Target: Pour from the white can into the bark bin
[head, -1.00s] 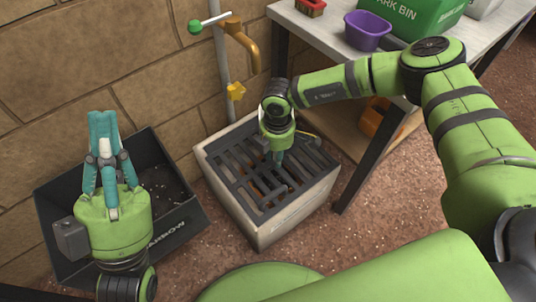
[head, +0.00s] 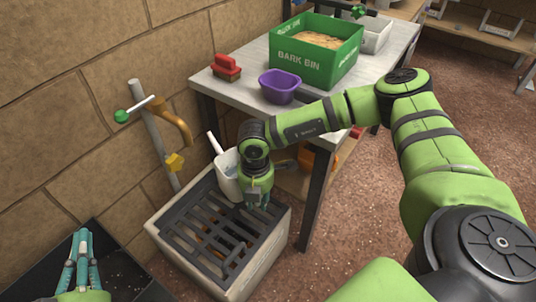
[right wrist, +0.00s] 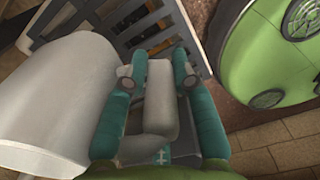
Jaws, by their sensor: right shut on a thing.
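The white can (head: 228,180) has a long pale spout and is over the back right part of a grated basin (head: 161,236), in front of the table. My right gripper (head: 258,196) is shut on its handle. In the right wrist view the can's body (right wrist: 55,100) fills the left side, and the handle (right wrist: 161,92) lies between the teal fingers. The green bark bin (head: 318,66), filled with tan material, stands on the table (head: 235,83). My left gripper (head: 82,238) is empty and its fingertips are together over a dark bin at the lower left.
A purple bowl (head: 279,86) and a red brush (head: 227,68) stand on the table in front of and left of the bark bin. A pale container (head: 372,35) is behind it. A pipe with a yellow tap (head: 175,161) rises behind the basin.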

